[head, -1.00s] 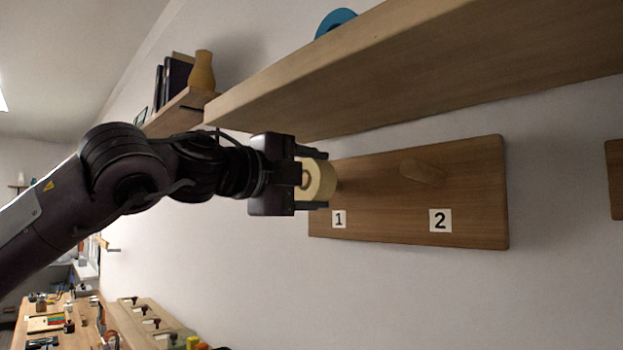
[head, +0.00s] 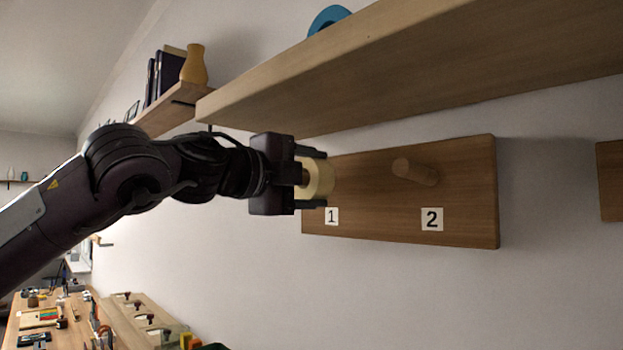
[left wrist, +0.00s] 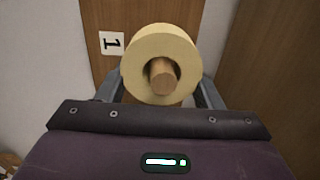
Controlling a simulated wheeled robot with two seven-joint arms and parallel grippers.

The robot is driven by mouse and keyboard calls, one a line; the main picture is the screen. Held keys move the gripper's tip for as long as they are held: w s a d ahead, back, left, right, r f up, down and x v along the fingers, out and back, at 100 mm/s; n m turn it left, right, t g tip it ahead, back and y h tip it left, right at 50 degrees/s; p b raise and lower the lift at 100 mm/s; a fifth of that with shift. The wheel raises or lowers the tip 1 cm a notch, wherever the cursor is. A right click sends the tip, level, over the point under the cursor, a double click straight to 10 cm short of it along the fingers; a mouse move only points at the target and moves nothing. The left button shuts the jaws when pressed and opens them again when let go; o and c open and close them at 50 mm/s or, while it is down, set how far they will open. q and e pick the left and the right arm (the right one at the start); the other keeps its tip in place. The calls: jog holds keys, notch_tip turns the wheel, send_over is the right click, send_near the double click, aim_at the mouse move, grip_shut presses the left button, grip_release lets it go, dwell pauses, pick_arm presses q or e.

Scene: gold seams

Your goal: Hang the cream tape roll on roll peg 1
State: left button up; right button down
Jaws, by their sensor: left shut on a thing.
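The cream tape roll (head: 319,181) is between the fingers of my left gripper (head: 312,180), in front of the wooden peg board (head: 385,220) above the label 1. In the left wrist view the roll (left wrist: 180,42) is around a wooden peg, roll peg 1 (left wrist: 162,75), whose end shows through the roll's hole. My left gripper (left wrist: 163,90) is shut on the roll, with a finger on each side. In the head view the gripper hides most of peg 1. My right gripper is not in view.
Roll peg 2 (head: 415,171) is bare, above its label 2 (head: 432,219). A thick wooden shelf (head: 420,75) runs just above the board and carries a blue roll (head: 328,20). A workbench (head: 50,325) stands at the lower left.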

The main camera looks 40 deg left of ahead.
pick_arm(q)
jog(key=shift+w+f, duration=0.25)
jog(key=shift+w, duration=0.25)
jog(key=shift+p, duration=0.3)
dwell(0.4)
jog(key=o, duration=1.1)
jog(key=shift+s, duration=0.1)
jog(key=shift+s+b, duration=0.25)
jog(key=shift+b, duration=0.05)
jog(key=s+b, duration=0.1)
jog(key=s, duration=0.1)
jog(key=s+b, duration=0.1)
jog(key=s, duration=0.1)
jog(key=s+b, duration=0.1)
jog(key=s, duration=0.2)
jog(key=shift+s+a, duration=0.1)
jog(key=shift+a, duration=0.2)
